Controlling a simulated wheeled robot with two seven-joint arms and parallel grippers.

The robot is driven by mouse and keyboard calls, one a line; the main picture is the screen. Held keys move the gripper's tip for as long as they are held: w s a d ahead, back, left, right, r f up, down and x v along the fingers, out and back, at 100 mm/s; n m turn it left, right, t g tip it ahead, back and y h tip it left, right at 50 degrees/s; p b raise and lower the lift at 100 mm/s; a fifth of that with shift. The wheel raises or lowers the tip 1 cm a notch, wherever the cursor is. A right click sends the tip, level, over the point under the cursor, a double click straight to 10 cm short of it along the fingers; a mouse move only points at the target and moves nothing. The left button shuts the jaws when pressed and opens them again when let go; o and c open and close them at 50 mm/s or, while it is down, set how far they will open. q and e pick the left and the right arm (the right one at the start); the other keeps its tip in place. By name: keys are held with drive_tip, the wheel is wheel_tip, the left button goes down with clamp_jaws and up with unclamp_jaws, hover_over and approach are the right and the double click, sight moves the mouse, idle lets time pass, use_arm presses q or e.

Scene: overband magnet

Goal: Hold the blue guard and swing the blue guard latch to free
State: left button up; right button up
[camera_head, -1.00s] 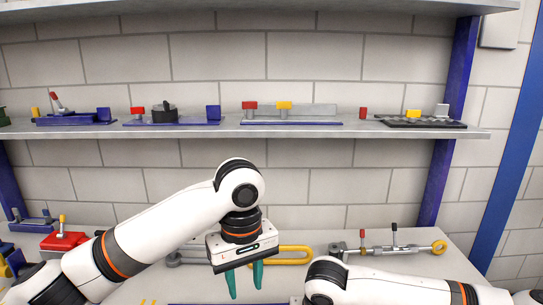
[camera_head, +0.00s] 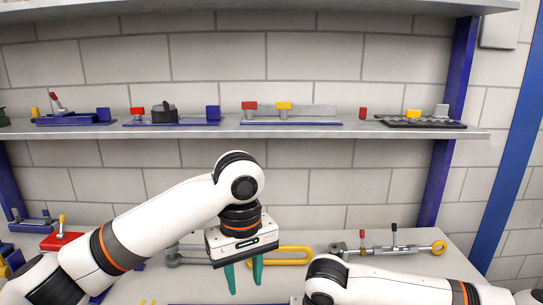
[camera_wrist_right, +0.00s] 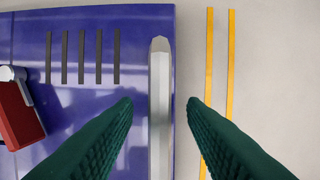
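In the right wrist view the blue guard (camera_wrist_right: 60,110) is a flat blue panel with several dark slots. A pale grey bar (camera_wrist_right: 160,85) runs along its right edge. My right gripper (camera_wrist_right: 160,105) is open, with one green finger on each side of the bar and a gap on both sides. A red piece with a white round end (camera_wrist_right: 18,110) shows at the left edge; I cannot tell if it is the latch. In the head view my left gripper (camera_head: 245,282) is open and empty, pointing down. The right gripper is hidden there.
Two yellow stripes (camera_wrist_right: 220,70) mark the pale surface right of the guard. In the head view, a yellow loop handle (camera_head: 295,251) and a rod with a yellow ring (camera_head: 395,249) lie behind the arms. A shelf (camera_head: 250,131) with several fixtures runs above.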

drive_tip(key=w+p+v, duration=0.1)
drive_tip(key=p+v, duration=0.8)
drive_tip(key=v, duration=1)
drive_tip(key=shift+w+r+p, duration=0.3)
drive_tip(key=shift+w+p, duration=0.05)
drive_tip(key=shift+p, duration=0.05)
